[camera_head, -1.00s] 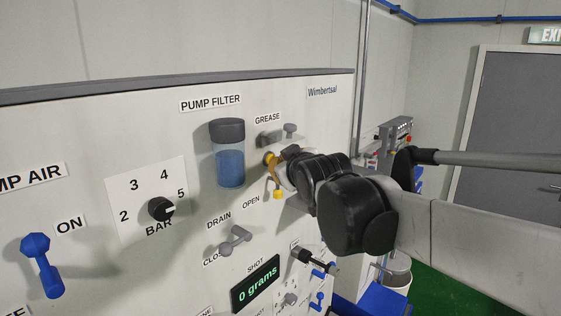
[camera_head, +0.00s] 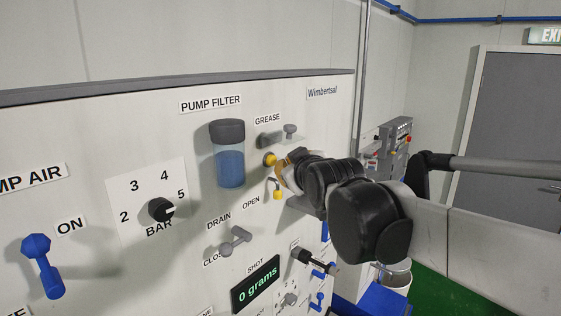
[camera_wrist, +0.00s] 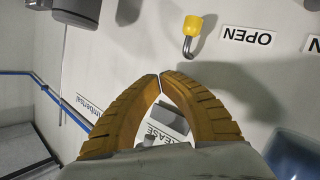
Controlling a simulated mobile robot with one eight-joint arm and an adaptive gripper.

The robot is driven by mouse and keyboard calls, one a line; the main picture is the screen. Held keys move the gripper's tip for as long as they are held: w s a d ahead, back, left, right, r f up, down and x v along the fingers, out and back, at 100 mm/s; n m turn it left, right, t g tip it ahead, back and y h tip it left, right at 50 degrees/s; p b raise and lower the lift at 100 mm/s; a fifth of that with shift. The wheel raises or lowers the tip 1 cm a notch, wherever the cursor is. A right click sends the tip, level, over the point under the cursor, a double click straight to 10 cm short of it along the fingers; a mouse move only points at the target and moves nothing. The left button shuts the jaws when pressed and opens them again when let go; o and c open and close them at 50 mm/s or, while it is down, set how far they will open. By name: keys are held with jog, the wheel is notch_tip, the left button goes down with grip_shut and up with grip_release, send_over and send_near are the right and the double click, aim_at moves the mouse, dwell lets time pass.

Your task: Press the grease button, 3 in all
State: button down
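The GREASE label shows upside down between the fingers, partly covered.
A yellow-tipped hooked lever (camera_head: 277,194) hangs just below my gripper, and also shows in the wrist view (camera_wrist: 193,25). The blue pump filter (camera_head: 229,160) is to the left. A grey drain handle (camera_head: 235,239) and a display reading 0 grams (camera_head: 256,284) are lower.

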jog(key=shift+s+d+p, duration=0.2)
jog(key=shift+s+d, duration=0.6)
jog(key=shift+d, duration=0.2)
jog(key=shift+s+d+p, duration=0.2)
jog(key=shift+s+d, duration=0.55)
jog(key=shift+d, duration=0.2)
dwell(0.7)
jog(key=s+d+p, duration=0.2)
jog(key=s+d, duration=0.1)
jog(key=w+a+b, duration=0.1)
jog(key=w+a, duration=0.5)
jog(key=a, duration=0.1)
dwell(0.8)
jog(key=shift+w+b, duration=0.15)
jog(key=shift+b, duration=0.15)
dwell(1.0)
jog(key=shift+w+a, duration=0.2)
jog(key=shift+a, duration=0.1)
